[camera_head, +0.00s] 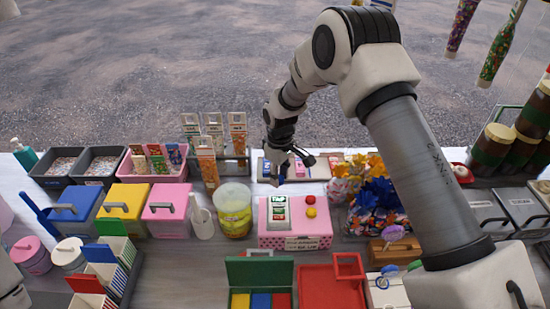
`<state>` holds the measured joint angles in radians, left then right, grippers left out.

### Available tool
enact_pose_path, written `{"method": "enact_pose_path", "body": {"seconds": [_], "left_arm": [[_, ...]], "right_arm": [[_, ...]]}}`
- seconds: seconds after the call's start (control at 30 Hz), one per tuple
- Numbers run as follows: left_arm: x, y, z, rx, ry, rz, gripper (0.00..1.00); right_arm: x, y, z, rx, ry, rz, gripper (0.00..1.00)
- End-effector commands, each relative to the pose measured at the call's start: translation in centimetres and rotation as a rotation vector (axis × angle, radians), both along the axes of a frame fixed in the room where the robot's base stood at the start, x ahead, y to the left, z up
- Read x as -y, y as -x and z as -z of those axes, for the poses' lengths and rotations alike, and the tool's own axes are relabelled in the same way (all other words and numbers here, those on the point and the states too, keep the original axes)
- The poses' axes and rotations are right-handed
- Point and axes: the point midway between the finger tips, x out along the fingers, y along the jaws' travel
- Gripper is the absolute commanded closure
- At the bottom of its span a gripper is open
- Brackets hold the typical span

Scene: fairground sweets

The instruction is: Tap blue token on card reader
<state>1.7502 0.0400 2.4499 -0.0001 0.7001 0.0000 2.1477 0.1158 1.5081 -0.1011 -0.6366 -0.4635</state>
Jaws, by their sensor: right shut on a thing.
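The card reader (279,213) is a small upright-faced device with a green screen, on top of a pink polka-dot box (300,241) in the middle of the counter. My right gripper (276,174) points down just behind the reader, above the near edge of a shallow tray. It is shut on a small blue piece (281,180), which looks like the blue token; the fingers hide most of it. The token is apart from the reader. My left gripper is not in view.
The shallow tray (263,170) behind holds several coloured pieces. Red and yellow buttons (310,205) sit beside the reader. Green and red bins (316,290) are in front.

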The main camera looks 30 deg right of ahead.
Motion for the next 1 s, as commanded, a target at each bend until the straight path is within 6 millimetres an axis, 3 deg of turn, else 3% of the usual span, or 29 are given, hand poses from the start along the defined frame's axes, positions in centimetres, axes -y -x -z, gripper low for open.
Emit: {"method": "enact_pose_path", "body": {"seconds": [0.6,1.0], "left_arm": [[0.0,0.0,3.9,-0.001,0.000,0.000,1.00],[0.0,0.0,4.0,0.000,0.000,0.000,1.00]], "right_arm": [[0.0,0.0,5.1,0.001,0.000,0.000,0.85],[0.0,0.0,5.3,0.001,0.000,0.000,0.85]]}}
